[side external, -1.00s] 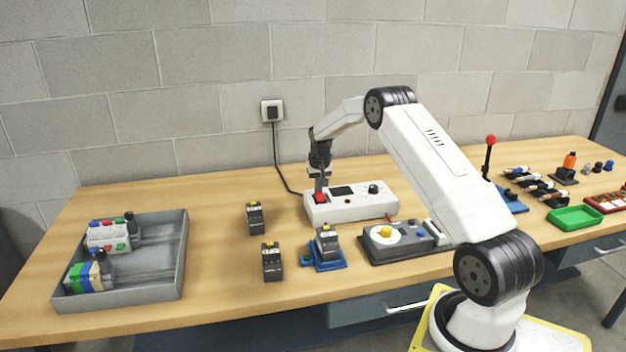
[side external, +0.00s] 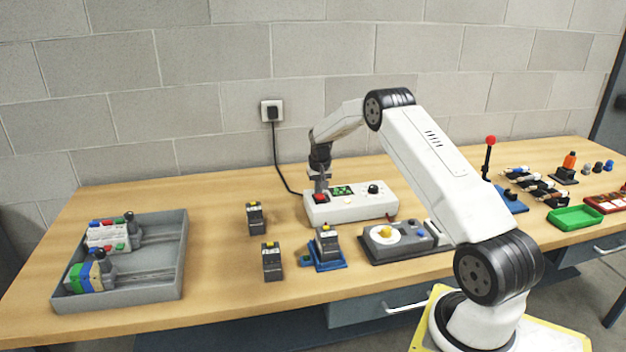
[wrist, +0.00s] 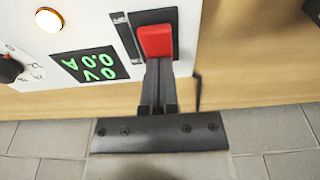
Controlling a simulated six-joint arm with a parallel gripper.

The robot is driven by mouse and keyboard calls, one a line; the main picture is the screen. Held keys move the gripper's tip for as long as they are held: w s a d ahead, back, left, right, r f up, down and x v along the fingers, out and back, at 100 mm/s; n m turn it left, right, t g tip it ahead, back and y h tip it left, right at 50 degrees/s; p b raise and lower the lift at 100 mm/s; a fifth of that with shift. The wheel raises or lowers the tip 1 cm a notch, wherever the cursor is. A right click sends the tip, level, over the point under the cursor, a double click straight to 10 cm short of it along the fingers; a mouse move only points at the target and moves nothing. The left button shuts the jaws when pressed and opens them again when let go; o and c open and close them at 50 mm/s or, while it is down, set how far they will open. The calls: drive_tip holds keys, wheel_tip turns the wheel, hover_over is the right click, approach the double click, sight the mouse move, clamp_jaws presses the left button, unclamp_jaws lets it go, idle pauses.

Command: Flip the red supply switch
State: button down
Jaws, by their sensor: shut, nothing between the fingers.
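The red supply switch (side external: 320,198) sits at the left end of the white power supply (side external: 350,208). In the wrist view the red switch (wrist: 156,41) lies in a black frame, just beyond my fingertips. The supply's display (side external: 342,190) is lit green, and in the wrist view the display (wrist: 90,66) reads 0.0 V and 0.0 A. A round lamp (wrist: 49,19) glows beside it. My gripper (side external: 321,188) is over the switch, fingers together and empty. In the wrist view my gripper (wrist: 158,64) is at the switch's near edge; I cannot tell whether it touches.
Dark modules stand in front of the supply, one on a blue base (side external: 327,264). A grey tray (side external: 170,275) is at the left.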

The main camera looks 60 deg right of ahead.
drive_tip(key=shift+r, duration=3.5)
drive_tip(key=shift+w+a+r, duration=0.15)
drive_tip(key=shift+a, duration=0.45)
drive_tip(key=s+a+r+n, duration=0.1)
drive_tip(key=s+a+n, duration=0.15)
drive_tip(key=a, duration=0.85)
drive_tip(key=s+a+r+n, duration=0.2)
drive_tip(key=s+a, duration=0.1)
drive_tip(key=a, duration=0.8)
drive_tip(key=s+a+f+n+t+y, duration=0.1)
drive_tip(key=s+a+n, duration=0.3)
drive_tip(key=s+a, duration=0.9)
drive_tip(key=s+f, duration=0.1)
drive_tip(key=s, duration=0.2)
drive_tip(key=shift+s, duration=0.2)
